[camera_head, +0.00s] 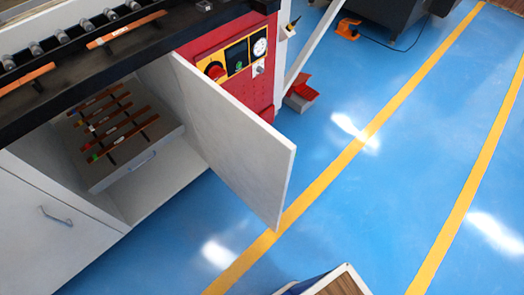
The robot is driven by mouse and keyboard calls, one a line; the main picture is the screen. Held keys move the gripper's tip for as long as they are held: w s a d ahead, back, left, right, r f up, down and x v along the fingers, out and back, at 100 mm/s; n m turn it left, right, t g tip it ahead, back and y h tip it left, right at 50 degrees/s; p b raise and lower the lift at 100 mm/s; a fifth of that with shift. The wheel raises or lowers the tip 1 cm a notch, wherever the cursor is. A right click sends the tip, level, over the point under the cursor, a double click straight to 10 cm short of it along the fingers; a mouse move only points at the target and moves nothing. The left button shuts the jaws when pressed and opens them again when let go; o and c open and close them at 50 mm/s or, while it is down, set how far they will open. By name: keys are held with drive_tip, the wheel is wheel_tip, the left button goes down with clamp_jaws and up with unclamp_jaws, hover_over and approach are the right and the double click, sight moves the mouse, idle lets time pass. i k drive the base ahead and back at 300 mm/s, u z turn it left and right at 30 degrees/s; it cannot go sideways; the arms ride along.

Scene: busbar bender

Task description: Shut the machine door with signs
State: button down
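The machine door (232,140) is a pale grey-white panel standing wide open. Its hinge side is at the cabinet, beside the red control panel, and its free edge juts out over the blue floor to the right. The face I see is plain; no signs show on it, and its other face is hidden. The open cabinet compartment (160,187) shows behind it, to the left. My gripper is not in view.
Inside the compartment a grey drawer (137,163) carries several copper-coloured bars. A closed white door with a handle (57,217) is at the lower left. The red control panel (232,62) is behind the open door. Blue floor (345,200) to the right is clear.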

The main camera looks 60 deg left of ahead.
sight(255, 160)
drive_tip(key=u, duration=0.05)
drive_tip(key=i, duration=3.35)
drive_tip(key=u, duration=4.85)
drive_tip(key=i, duration=0.2)
drive_tip(key=u, duration=0.3)
